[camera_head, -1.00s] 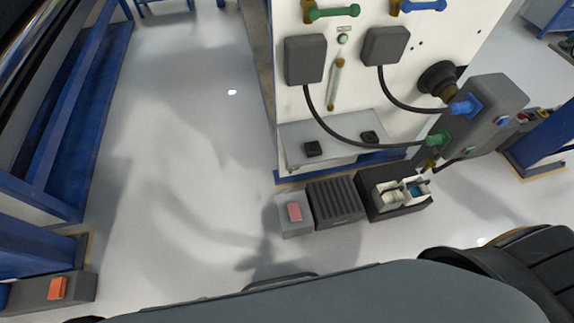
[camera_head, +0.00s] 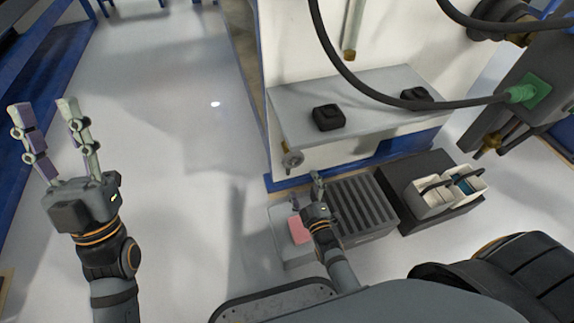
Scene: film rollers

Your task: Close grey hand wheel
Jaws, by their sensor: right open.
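A small grey hand wheel (camera_head: 292,160) sits on the white cabinet's front, under the left end of the grey shelf. My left gripper (camera_head: 43,106) is open and empty, raised over the floor at the far left, well apart from the wheel. My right gripper (camera_head: 306,188) is open with its fingers pointing up the picture. It appears just below the wheel in the picture, in front of the grey box with the red pad. I cannot tell its distance from the wheel in depth.
The grey shelf (camera_head: 365,98) carries two black blocks (camera_head: 327,117). Below stand a box with a red pad (camera_head: 299,230), a ribbed dark box (camera_head: 365,205) and a black base (camera_head: 405,172) with a white caddy (camera_head: 432,203). Black hoses hang above the shelf. The floor at left is clear.

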